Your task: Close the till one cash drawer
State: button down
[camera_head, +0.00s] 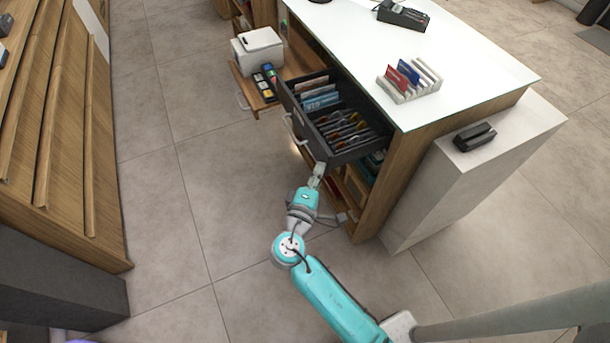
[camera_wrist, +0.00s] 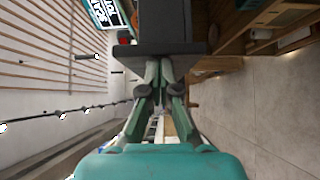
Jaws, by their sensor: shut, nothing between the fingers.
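The dark till cash drawer (camera_head: 310,138) stands pulled out from the white-topped counter (camera_head: 470,62), with cards and notes in its compartments and a pale handle (camera_head: 294,128) on its front. My gripper (camera_head: 319,171) is shut and empty, at the near corner of the drawer front. In the wrist view, my gripper's fingertips (camera_wrist: 165,62) meet or nearly meet the dark drawer's edge (camera_wrist: 170,47). I cannot tell whether they touch. The fingers and arm hide a little of the area below the drawer.
Farther along the counter, a wooden shelf (camera_head: 262,100) is pulled out with a white printer (camera_head: 258,50) on it. A card rack (camera_head: 410,82) and a payment terminal (camera_head: 402,14) sit on the counter. A wooden slatted unit (camera_head: 60,130) stands at left; the floor between is clear.

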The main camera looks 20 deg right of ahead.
aim_at(384, 142)
jog(key=d, duration=1.9)
jog(key=shift+d, duration=0.2)
jog(key=shift+s+d, duration=0.1)
jog(key=shift+d, duration=0.15)
jog(key=shift+r, duration=0.1)
